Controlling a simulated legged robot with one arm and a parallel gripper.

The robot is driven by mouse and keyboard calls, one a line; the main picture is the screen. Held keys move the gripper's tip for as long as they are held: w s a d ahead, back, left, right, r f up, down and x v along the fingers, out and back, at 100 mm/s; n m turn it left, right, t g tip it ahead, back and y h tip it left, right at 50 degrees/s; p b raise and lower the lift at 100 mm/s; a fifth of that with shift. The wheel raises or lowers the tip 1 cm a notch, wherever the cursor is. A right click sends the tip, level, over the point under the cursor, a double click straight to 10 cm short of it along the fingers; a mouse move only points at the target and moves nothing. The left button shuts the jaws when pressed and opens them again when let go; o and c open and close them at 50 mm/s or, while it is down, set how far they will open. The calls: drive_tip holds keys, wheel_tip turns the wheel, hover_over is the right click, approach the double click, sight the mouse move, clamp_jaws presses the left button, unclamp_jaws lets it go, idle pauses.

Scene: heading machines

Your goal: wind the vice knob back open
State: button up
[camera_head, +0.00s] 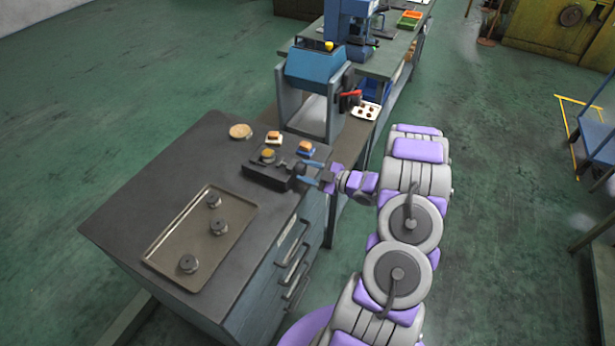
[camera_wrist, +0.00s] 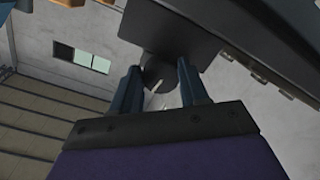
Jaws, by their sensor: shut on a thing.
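The vice (camera_head: 262,178) is a low dark block near the right edge of the grey cabinet top, with a round yellowish piece (camera_head: 268,154) at its top. Its dark round knob (camera_wrist: 158,72) shows between my fingers in the wrist view. My gripper (camera_head: 306,172) reaches in from the right at the vice's end, its blue fingers on either side of the knob. In the wrist view my gripper (camera_wrist: 157,80) is shut on the knob. The fingers partly hide the knob's sides, and its turn angle cannot be told.
A shallow tray (camera_head: 165,236) with several dark round parts lies to the left. A blue machine (camera_head: 314,68) stands beyond. Drawer handles (camera_head: 293,250) stick out from the cabinet front.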

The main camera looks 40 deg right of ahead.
drive_tip(key=shift+f+n+b, duration=0.2)
drive_tip(key=shift+n+b, duration=0.6)
drive_tip(key=o, duration=1.1)
drive_tip(key=shift+r, duration=0.15)
drive_tip(key=shift+c, duration=0.2)
drive_tip(key=p+v, duration=0.2)
drive_tip(key=v, duration=1.5)
drive_tip(key=shift+s+d, duration=0.15)
